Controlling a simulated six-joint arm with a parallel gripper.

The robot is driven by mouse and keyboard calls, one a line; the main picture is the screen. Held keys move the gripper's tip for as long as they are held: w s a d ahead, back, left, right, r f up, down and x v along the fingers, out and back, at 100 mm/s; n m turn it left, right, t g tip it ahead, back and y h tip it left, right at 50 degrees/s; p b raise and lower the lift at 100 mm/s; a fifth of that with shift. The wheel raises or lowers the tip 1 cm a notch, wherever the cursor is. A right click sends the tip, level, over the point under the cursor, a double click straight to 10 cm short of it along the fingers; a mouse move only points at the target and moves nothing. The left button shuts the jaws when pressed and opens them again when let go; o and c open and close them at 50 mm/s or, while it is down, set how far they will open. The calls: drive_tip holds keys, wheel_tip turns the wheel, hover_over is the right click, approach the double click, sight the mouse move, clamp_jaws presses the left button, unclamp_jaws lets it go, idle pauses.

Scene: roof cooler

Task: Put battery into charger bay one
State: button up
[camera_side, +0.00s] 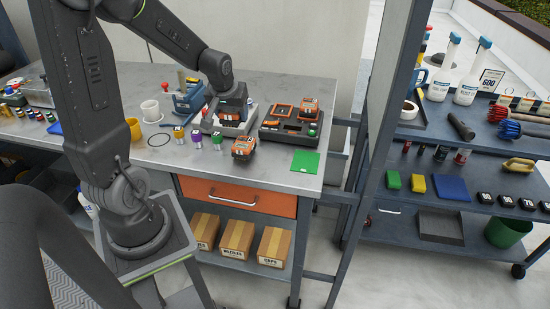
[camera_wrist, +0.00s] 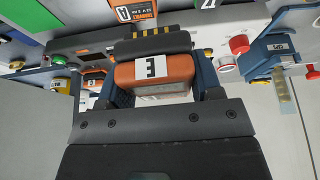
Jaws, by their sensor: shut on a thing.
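An orange and black battery (camera_wrist: 155,70) is between the fingers of my gripper (camera_wrist: 162,90), its white label reading like an E or an inverted 3. In the side view my gripper (camera_side: 232,96) is shut on it, over a light grey tray (camera_side: 250,112); whether it touches the tray I cannot tell. The dark charger (camera_side: 285,133) stands just right of the tray, with orange-edged bays on top. Another orange battery (camera_side: 309,104) is at its back right. I cannot read the bay numbers. A further orange battery (camera_side: 243,147) lies on the bench in front of the tray.
A green mat (camera_side: 305,161) lies at the bench's front right. Several small coloured-top pots (camera_side: 197,138) stand left of the loose battery. The shelf cart on the right is apart from the bench.

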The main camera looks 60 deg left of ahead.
hover_over(276, 155)
drive_tip(key=d, duration=0.1)
drive_tip(key=f, duration=0.4)
drive_tip(key=s+f, duration=0.1)
drive_tip(key=f, duration=0.2)
drive_tip(key=shift+f, duration=1.75)
drive_tip(key=shift+f, duration=0.15)
drive_tip(key=o, duration=1.1)
drive_tip(key=shift+f, duration=0.1)
drive_tip(key=shift+o, duration=0.2)
